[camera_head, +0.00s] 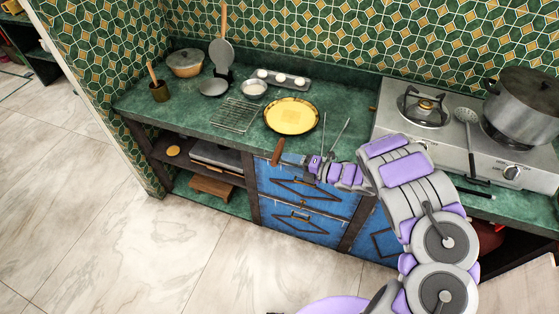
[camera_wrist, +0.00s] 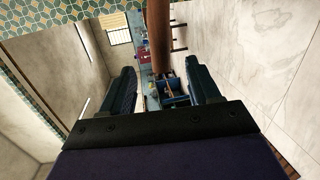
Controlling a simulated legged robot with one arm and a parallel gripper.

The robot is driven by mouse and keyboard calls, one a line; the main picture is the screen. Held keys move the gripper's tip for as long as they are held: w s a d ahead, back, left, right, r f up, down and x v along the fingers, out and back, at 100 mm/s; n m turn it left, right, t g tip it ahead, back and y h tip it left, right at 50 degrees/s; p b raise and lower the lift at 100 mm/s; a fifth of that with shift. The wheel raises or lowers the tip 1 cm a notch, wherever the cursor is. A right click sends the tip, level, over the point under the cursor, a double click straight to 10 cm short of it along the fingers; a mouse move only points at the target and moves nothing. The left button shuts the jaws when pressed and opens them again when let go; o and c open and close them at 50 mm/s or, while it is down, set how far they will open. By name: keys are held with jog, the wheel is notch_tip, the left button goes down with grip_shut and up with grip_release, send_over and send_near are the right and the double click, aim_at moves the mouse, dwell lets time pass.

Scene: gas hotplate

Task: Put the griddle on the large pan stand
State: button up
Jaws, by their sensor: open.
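The griddle looks to be the round yellow pan (camera_head: 292,116) lying flat on the green counter. Its brown wooden handle (camera_head: 278,152) sticks out over the counter's front edge. My gripper (camera_head: 298,160) is just right of the handle, in front of the counter. In the wrist view a brown handle-like bar (camera_wrist: 158,35) lies ahead, roughly in line with the gap between the open fingers (camera_wrist: 163,88); I cannot tell whether they touch it. The hotplate (camera_head: 392,110) has a bare pan stand over its left burner (camera_head: 425,106). A large pot (camera_head: 525,105) covers the right burner.
Blue drawers (camera_head: 300,185) are below the counter. The floor in front is clear.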

jog(key=v, duration=0.6)
